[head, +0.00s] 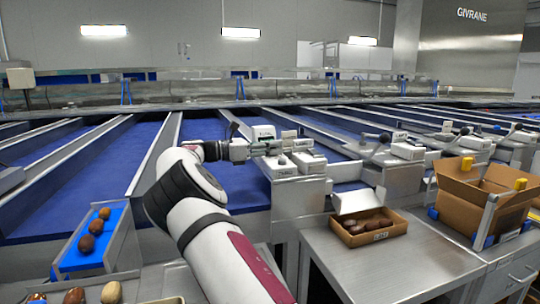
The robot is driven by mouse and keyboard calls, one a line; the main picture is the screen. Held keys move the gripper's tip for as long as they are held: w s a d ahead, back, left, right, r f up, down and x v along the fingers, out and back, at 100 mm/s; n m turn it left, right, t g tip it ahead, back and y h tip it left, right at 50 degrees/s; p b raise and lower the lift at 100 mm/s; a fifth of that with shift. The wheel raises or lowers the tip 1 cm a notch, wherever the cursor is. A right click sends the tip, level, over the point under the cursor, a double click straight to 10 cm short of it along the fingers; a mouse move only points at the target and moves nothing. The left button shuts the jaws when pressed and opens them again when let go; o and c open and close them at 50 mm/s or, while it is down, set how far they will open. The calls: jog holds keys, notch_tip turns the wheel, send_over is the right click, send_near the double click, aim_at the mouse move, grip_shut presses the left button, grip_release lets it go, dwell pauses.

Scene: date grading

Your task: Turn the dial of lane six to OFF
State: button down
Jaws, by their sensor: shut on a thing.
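My gripper (268,148) is at the end of my white arm, over the white control boxes at the lane's end in the middle of the picture. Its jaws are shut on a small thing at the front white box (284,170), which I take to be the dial. The fingers hide most of the dial, and its pointer and marks are too small to read. A second white box (311,164) stands just right of it. I cannot read a lane number on either box.
Blue sorting lanes with metal dividers (150,165) run to the back. A blue tray with dates (85,250) is at the left.

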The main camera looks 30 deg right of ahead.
jog(key=shift+m+g+y+b, duration=0.5)
jog(key=shift+m+g+b, duration=0.35)
jog(key=shift+g, duration=0.35)
jog(key=c, duration=1.3)
grip_release()
jog(key=shift+r+n+t+h+p, duration=0.15)
jog(key=shift+n+t+h+p, duration=0.25)
jog(key=shift+n+t+p, duration=0.4)
jog(key=n+t+p, duration=0.1)
jog(key=t+p, duration=0.1)
jog(key=n+t+p, duration=0.1)
jog(key=t+p, duration=0.1)
jog(key=p, duration=0.1)
jog(key=shift+s+n+t+h, duration=0.1)
jog(key=shift+n+t+h, duration=0.25)
jog(key=shift+t+h, duration=0.05)
jog(key=n+t+p, duration=0.2)
jog(key=t+p, duration=0.1)
jog(key=p, duration=0.2)
jog(key=shift+t+p, duration=0.35)
jog(key=shift+t, duration=0.05)
jog(key=n+t+p, duration=0.1)
jog(key=p, duration=0.1)
jog(key=shift+t+y+p, duration=0.3)
jog(key=shift+p, duration=0.05)
